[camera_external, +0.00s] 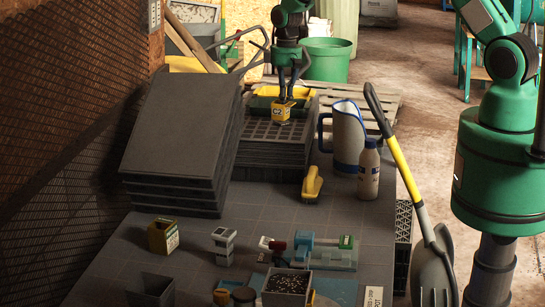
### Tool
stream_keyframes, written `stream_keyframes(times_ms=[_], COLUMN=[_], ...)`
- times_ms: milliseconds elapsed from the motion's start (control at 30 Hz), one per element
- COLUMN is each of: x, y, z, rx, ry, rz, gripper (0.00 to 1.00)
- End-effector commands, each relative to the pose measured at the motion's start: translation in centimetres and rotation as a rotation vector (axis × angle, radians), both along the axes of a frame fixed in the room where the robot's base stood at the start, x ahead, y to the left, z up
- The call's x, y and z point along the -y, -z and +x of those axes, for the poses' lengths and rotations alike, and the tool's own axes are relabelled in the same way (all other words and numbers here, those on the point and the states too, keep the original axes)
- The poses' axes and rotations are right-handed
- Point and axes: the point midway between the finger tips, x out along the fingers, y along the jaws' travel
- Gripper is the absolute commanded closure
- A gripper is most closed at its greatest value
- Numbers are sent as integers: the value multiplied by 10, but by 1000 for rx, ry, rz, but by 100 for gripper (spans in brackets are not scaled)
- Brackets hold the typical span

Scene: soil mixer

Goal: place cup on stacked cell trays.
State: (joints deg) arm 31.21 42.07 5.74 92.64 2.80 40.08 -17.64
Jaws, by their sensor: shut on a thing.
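My gripper (284,98) points down at the back of the table and is shut on a small yellow square cup (282,114) with a dark-marked label. The cup looks upright. It is over the back part of the stacked dark cell trays (268,132), whose top tray shows a grid of square cells. I cannot tell whether the cup's base touches the top tray or hangs just above it. The fingertips are small and partly hidden at the cup's rim.
A taller stack of dark flat trays (180,135) stands left of the cell trays. A blue-rimmed jug (348,140), a bottle (369,172) and a yellow-handled brush (312,184) are to the right. Another yellow container (162,237) and a soil-filled pot (287,285) stand nearer.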

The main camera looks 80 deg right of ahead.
Motion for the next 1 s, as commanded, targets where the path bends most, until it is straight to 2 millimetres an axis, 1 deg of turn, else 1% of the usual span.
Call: stream_keyframes(times_ms=[167,1000], x=[6,59], y=[2,12], z=[11,104], rx=[0,0], ry=[0,-1], rz=[0,0], gripper=[100,100])
